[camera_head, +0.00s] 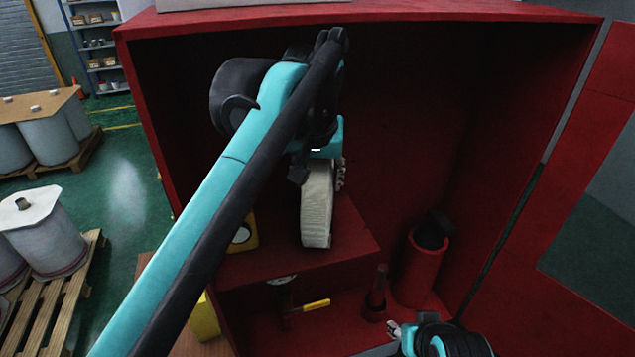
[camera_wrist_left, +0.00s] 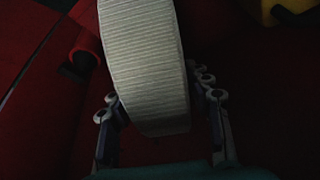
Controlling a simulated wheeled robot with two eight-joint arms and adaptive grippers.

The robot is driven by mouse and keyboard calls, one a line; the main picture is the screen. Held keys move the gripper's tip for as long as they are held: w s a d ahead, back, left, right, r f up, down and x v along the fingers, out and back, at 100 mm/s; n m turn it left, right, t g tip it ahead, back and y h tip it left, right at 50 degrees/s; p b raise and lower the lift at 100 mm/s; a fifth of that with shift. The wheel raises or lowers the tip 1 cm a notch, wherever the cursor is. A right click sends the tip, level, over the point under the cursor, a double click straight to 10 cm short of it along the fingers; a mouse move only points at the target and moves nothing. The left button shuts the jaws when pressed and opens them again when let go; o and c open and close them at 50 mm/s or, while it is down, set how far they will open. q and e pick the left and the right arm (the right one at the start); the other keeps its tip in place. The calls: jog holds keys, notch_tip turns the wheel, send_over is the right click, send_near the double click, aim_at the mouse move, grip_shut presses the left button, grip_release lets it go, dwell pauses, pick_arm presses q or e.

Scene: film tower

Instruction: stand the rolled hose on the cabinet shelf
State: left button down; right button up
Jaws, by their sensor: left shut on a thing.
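The rolled hose (camera_head: 317,208) is a pale ribbed roll, upright on its edge in the head view. My left gripper (camera_head: 320,165) is above it and shut on it. In the left wrist view the hose (camera_wrist_left: 145,60) sits between the two fingers of my left gripper (camera_wrist_left: 160,112). The red cabinet (camera_head: 570,50) is open, and the hose is inside it, over the red shelf (camera_head: 300,262). I cannot tell whether its lower edge touches the shelf. My right gripper (camera_head: 405,332) shows only partly at the bottom edge; its jaws are unclear.
A yellow box with a round face (camera_head: 243,236) stands on the shelf left of the hose. Below are a yellow-handled valve (camera_head: 312,305), a small red fitting (camera_head: 376,295) and a red cylinder (camera_head: 420,268) with a black thing in it. The open door (camera_head: 590,150) is at right.

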pick_arm(q)
jog(key=w, duration=0.1)
jog(key=w+f, duration=0.1)
jog(key=w, duration=0.1)
jog(key=shift+w+d+f, duration=0.1)
jog(key=shift+f, duration=0.1)
jog(key=shift+w+f, duration=0.1)
jog(key=shift+f, duration=0.05)
jog(key=c, duration=0.7)
grip_release()
